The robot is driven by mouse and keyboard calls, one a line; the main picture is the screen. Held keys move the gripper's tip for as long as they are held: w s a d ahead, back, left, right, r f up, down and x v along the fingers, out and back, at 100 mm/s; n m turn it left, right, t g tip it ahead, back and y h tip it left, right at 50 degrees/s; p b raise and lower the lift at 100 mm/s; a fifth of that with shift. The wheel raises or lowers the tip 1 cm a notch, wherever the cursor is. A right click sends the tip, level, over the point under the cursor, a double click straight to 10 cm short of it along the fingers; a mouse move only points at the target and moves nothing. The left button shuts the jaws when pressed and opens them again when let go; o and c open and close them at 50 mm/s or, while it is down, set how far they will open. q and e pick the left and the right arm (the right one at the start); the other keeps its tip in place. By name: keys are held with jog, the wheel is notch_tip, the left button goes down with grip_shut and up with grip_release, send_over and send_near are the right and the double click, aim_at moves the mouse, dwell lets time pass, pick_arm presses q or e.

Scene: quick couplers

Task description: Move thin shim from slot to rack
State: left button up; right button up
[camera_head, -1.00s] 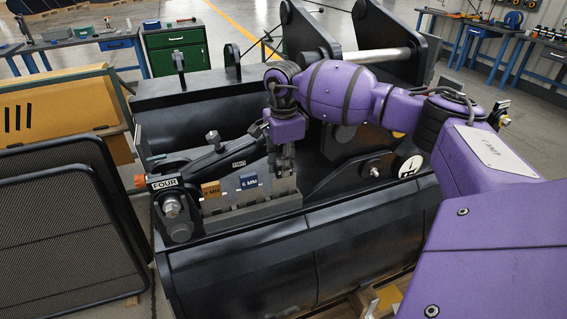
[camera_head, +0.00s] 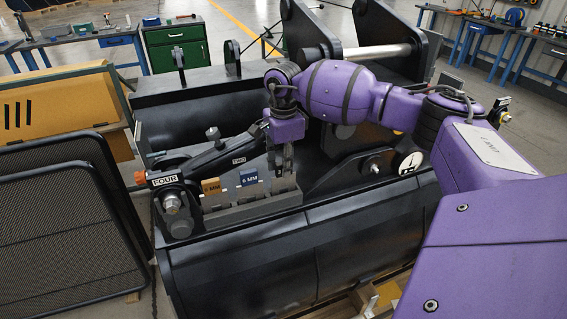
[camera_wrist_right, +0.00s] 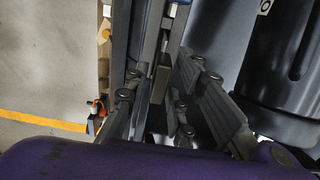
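The grey slotted rack (camera_head: 250,213) sits on the black machine, with an orange MM label (camera_head: 211,186) and a blue 6 MM label (camera_head: 249,177) on its upright plates. My right gripper (camera_head: 281,172) points down at the right end of this rack, beside the blue label. In the right wrist view its two fingers (camera_wrist_right: 160,88) stand apart, with a narrow grey plate (camera_wrist_right: 160,80) between them and gaps showing. I cannot tell whether this plate is the thin shim or part of the rack. My left gripper is not in view.
A black arm marked FOUR (camera_head: 166,181) with a round bolt end stands left of the rack. A black cylinder (camera_head: 215,153) lies behind it. Tall black plates (camera_head: 310,35) with a steel pin rise behind my right arm. A dark mesh panel (camera_head: 65,220) stands at the left.

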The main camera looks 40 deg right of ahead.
jog(key=shift+o, duration=0.4)
notch_tip(320, 180, up, 12)
dwell(0.4)
dwell(0.4)
